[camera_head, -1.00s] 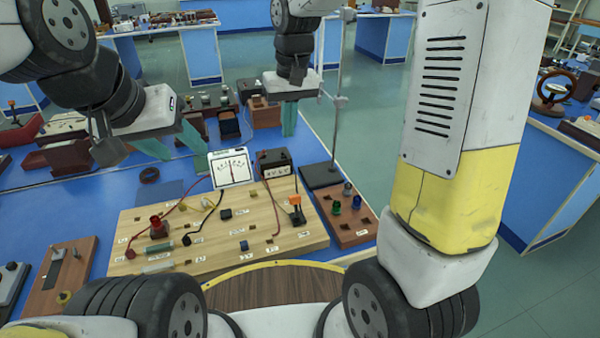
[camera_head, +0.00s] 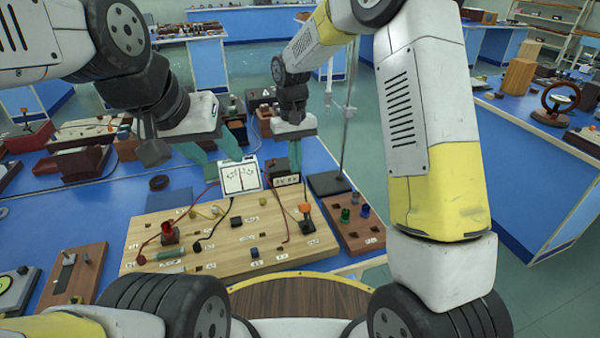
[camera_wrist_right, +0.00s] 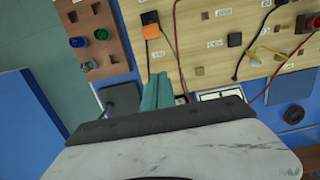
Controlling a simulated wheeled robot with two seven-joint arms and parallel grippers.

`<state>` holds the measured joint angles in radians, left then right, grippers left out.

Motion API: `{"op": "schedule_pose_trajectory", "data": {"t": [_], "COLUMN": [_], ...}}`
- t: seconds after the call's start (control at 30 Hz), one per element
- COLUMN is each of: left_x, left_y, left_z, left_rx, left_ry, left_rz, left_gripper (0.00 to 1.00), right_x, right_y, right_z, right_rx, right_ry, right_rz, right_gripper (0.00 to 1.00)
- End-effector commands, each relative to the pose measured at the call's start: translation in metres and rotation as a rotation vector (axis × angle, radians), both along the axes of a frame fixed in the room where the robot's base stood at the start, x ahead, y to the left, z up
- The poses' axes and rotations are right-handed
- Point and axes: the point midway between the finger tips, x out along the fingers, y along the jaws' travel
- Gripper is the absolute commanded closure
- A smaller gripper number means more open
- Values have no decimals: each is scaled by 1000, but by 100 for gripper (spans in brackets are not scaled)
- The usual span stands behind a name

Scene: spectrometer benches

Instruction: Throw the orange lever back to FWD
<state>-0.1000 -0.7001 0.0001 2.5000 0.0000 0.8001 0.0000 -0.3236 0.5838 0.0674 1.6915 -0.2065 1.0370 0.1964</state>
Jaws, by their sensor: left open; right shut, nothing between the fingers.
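The orange lever (camera_head: 305,208) stands on a black base at the right end of the wooden board (camera_head: 200,228). In the right wrist view its orange top (camera_wrist_right: 150,18) shows near the upper middle. My right gripper (camera_head: 295,158) is shut and empty, pointing down behind the lever near the black meter box, apart from the lever. Its teal fingers show in the right wrist view (camera_wrist_right: 162,88). My left gripper (camera_head: 212,152) is open and empty above the back of the board, left of the white dial meter. The labels beside the lever are too small to read.
The white dial meter (camera_head: 241,177) stands behind the board, next to the black box (camera_head: 287,181). A brown block with green and blue knobs (camera_head: 360,232) lies right of the board. A metal stand rod (camera_head: 348,110) rises behind it. Red and black wires cross the board.

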Motion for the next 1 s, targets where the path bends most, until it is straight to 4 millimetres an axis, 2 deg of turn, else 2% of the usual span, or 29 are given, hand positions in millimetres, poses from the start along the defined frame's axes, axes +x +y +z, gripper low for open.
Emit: {"op": "schedule_pose_trajectory", "data": {"t": [0.17,0.53,0.6,0.7,1.0], "left_x": [0,0,0,0,0], "left_y": [0,0,0,0,0], "left_z": [0,0,0,0,0], "left_rx": [0,0,0,0,0], "left_ry": [0,0,0,0,0], "left_rz": [0,0,0,0,0], "left_gripper": [49,49,49,49,49], "right_x": [-3,-11,-22,-33,-44], "right_y": [-2,-4,-8,-11,-15], "right_z": [-24,-101,-90,-85,-80], "right_rx": [-3,-2,0,0,0], "right_ry": [5,5,0,0,0], "right_rz": [1,0,0,1,0], "right_gripper": [100,100,100,100,100]}}
